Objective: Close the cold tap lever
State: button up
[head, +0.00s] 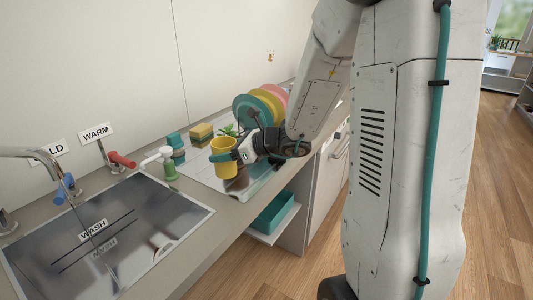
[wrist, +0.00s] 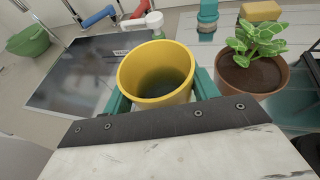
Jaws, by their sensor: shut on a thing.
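The cold tap lever (head: 68,188) is blue and stands at the back edge of the sink at left, under a sign partly hidden by the spout. The blue lever also shows in the wrist view (wrist: 98,16), top left, beyond the cup. My gripper (head: 224,156) is shut on a yellow cup (head: 224,168), its teal fingers on either side of it. The cup also fills the middle of the wrist view (wrist: 155,75), open end up; its inside looks dark. My gripper is well to the right of the blue lever and apart from it.
A red lever (head: 122,160) under a WARM sign (head: 96,134) and a white-topped green bottle (head: 168,166) stand between lever and gripper. The sink (head: 150,210) is labelled WASH.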

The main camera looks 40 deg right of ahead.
aim_at(60, 198)
jog(key=z, duration=1.85)
jog(key=k, duration=0.6)
jog(key=u, duration=1.25)
jog(key=i, duration=0.35)
jog(key=u, duration=0.1)
